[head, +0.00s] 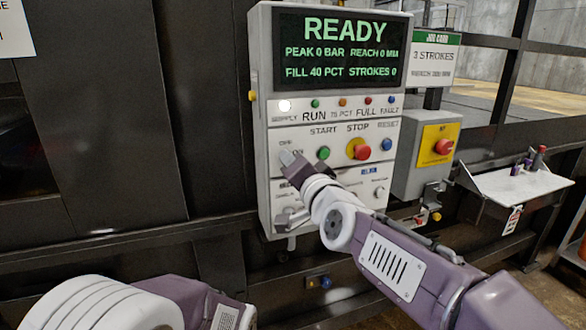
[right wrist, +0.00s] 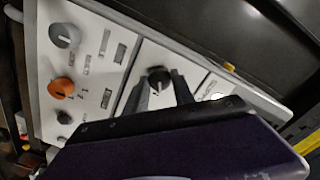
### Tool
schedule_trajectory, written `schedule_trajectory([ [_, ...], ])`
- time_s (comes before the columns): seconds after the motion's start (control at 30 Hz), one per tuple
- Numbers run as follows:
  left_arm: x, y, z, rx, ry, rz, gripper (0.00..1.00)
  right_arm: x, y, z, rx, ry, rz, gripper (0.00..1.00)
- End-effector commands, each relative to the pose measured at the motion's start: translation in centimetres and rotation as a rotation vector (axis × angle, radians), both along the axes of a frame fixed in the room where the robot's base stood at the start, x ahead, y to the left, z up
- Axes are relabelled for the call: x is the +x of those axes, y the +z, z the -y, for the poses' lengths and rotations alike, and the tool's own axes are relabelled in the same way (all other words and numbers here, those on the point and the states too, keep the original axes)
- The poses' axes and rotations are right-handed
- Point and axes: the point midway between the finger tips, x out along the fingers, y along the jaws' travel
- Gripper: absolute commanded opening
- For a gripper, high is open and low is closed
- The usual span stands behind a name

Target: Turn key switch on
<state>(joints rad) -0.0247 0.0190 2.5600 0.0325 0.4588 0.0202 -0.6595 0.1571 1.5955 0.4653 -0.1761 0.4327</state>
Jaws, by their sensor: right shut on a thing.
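The key switch (right wrist: 157,75) is a dark round knob on a white panel in the right wrist view, with a finger of my right gripper (right wrist: 161,88) on each side of it. My right gripper is shut on the key switch. In the head view my right gripper (head: 290,162) reaches the left side of the control panel, beside the OFF label, and hides the switch. The display (head: 338,48) reads READY, and a white lamp (head: 285,106) at the supply label looks lit. My left gripper is out of view; only its arm shows at the lower left.
A green start button (head: 323,153) and red stop button (head: 362,152) sit just right of my right gripper. A grey box with a red emergency knob (head: 444,147) stands farther right. A small shelf (head: 516,184) holds several small items.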

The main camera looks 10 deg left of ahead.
Motion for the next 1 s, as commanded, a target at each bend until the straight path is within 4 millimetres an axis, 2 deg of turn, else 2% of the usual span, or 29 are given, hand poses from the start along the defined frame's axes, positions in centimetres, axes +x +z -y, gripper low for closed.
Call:
schedule_trajectory([
  [0.47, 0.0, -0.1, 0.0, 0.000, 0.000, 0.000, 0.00, 0.0, 0.1, 0.0, 0.016, -0.001, -0.007, 0.00],
  [0.5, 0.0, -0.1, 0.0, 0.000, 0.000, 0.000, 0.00, 0.0, 0.1, 0.0, 0.016, -0.001, -0.007, 0.33],
  [0.57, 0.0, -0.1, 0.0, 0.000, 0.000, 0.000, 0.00, 0.0, 0.1, 0.0, 0.015, -0.001, -0.006, 0.50],
  [0.6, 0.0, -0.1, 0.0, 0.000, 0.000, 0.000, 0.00, 0.0, 0.1, 0.0, 0.014, -0.001, -0.007, 0.52],
  [0.87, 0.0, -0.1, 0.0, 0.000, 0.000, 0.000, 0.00, 0.0, 0.0, 0.0, 0.013, -0.001, -0.007, 0.52],
  [1.0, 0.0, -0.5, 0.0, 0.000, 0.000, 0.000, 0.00, -1.1, 0.0, 0.7, 0.014, 0.000, -0.006, 0.52],
])
